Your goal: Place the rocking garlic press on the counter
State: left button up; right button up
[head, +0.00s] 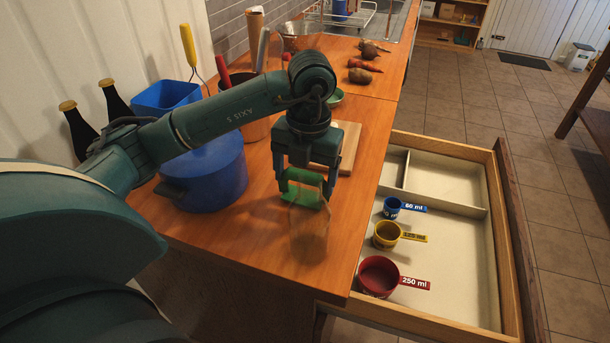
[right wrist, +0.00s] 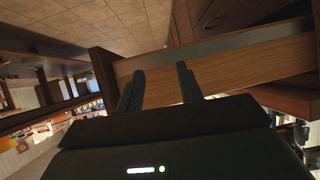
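A green piece (head: 305,177), which I take to be the rocking garlic press, sits between the fingers of my left gripper (head: 304,192) over the near part of the wooden counter (head: 235,226). It fills the gap between the fingers, and they seem shut on it. A clear glass-like object (head: 309,235) shows just below it and hides part of it; I cannot tell how far apart the two are. My right gripper (right wrist: 158,82) is open and empty, in front of a wooden panel in the right wrist view.
An open drawer (head: 512,250) on the right holds blue (head: 391,207), yellow (head: 387,234) and red (head: 379,275) measuring cups. A blue pot (head: 212,175) stands left of my left gripper, and a cutting board (head: 350,145) lies behind it. Vegetables (head: 360,76) lie farther back.

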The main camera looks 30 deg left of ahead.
pick_arm(q)
jog(key=shift+f, duration=0.25)
jog(key=o, duration=1)
jog(key=r, duration=0.4)
jog(key=r+p, duration=0.1)
jog(key=r, duration=0.7)
jog(key=shift+w+d+r+p, duration=0.1)
jog(key=shift+d+p, duration=0.2)
jog(key=shift+p, duration=0.1)
